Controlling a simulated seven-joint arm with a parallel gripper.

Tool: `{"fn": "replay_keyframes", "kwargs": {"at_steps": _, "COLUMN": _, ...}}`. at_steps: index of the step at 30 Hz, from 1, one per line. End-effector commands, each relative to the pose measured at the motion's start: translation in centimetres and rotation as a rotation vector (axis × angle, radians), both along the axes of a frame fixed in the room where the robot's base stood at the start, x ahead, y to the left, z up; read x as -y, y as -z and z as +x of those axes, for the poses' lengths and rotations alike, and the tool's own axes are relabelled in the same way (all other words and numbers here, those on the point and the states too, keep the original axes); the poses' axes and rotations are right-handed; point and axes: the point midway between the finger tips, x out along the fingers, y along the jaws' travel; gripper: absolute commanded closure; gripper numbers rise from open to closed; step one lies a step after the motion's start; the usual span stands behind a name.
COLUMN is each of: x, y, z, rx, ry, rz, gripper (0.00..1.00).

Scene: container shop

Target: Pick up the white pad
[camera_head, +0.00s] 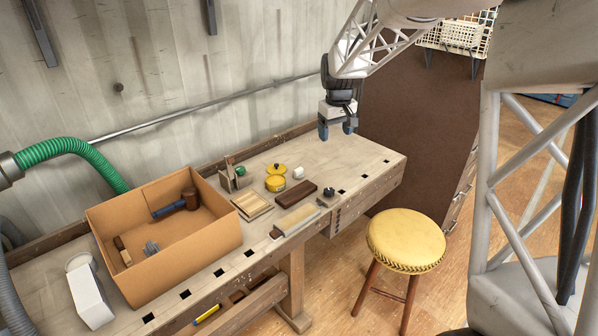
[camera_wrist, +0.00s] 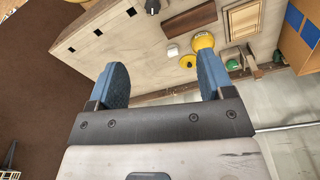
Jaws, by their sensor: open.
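A small white pad (camera_head: 298,172) lies on the workbench (camera_head: 352,157), just right of a yellow tin. It also shows in the wrist view as a small pale block (camera_wrist: 172,50), beyond and between my fingertips. My gripper (camera_head: 336,130) is open and empty above the bench, up and to the right of the pad in the head view. In the wrist view, the two blue fingers of my gripper (camera_wrist: 160,65) are spread wide with nothing between them. The pad is unobstructed in both views.
Near the pad are the yellow tin (camera_head: 275,183), its yellow lid (camera_head: 276,169), a dark brown block (camera_head: 296,198) and a small black item (camera_head: 329,192). A cardboard box (camera_head: 205,250) with tools stands left. The bench's right end is clear; a stool (camera_head: 405,238) stands in front.

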Motion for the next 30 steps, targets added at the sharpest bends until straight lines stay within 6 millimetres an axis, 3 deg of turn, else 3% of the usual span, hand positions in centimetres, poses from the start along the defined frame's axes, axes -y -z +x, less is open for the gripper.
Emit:
{"fn": "replay_keyframes", "kwargs": {"at_steps": 12, "x": -3.7, "y": 6.1, "z": 8.7, "rx": -0.031, "ry": -0.1, "rz": -0.008, "gripper": 0.26}}
{"fn": "replay_keyframes", "kwargs": {"at_steps": 30, "x": -9.4, "y": 17.2, "z": 19.0, "rx": -0.071, "ry": -0.244, "rz": -0.018, "gripper": 0.26}}
